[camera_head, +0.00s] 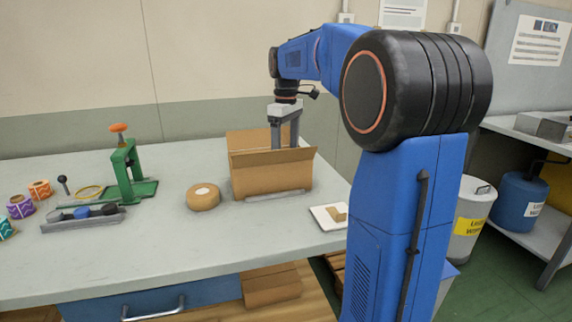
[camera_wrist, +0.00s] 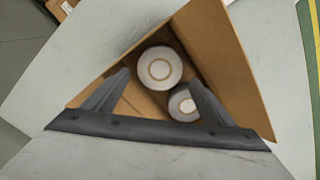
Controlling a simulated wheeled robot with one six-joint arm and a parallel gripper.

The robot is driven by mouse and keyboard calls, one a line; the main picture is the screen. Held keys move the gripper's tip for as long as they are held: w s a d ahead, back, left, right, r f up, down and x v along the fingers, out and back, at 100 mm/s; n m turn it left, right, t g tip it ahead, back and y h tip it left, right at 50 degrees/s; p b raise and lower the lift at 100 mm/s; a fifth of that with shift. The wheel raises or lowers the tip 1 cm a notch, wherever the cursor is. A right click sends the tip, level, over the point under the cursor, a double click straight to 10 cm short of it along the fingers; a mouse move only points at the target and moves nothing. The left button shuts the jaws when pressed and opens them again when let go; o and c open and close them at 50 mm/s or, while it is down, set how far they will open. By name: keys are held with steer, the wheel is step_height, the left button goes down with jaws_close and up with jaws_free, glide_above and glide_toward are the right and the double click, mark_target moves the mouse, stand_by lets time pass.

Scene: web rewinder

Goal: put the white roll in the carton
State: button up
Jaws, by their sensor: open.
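The open brown cardboard carton (camera_head: 270,176) stands on the grey table, and it fills much of the wrist view (camera_wrist: 215,35). Inside it in the wrist view lie a larger white roll (camera_wrist: 147,61) with a brown ring round its core and a smaller whitish roll (camera_wrist: 175,107) with a pale centre. In the head view both are hidden by the carton walls. My gripper (camera_head: 284,143) points down into the carton's open top. In the wrist view its fingers (camera_wrist: 160,78) are spread, with nothing held between them. The right finger partly covers the smaller roll.
A tan roll (camera_head: 203,197) lies left of the carton. Further left are a green press (camera_head: 128,170), a grey tray (camera_head: 84,221) and several coloured label rolls (camera_head: 21,206). A white card (camera_head: 328,217) lies right of the carton. The table front is clear.

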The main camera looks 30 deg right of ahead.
step_height(320, 180, up, 4)
steer(key=shift+r, duration=0.25)
stand_by(0.5)
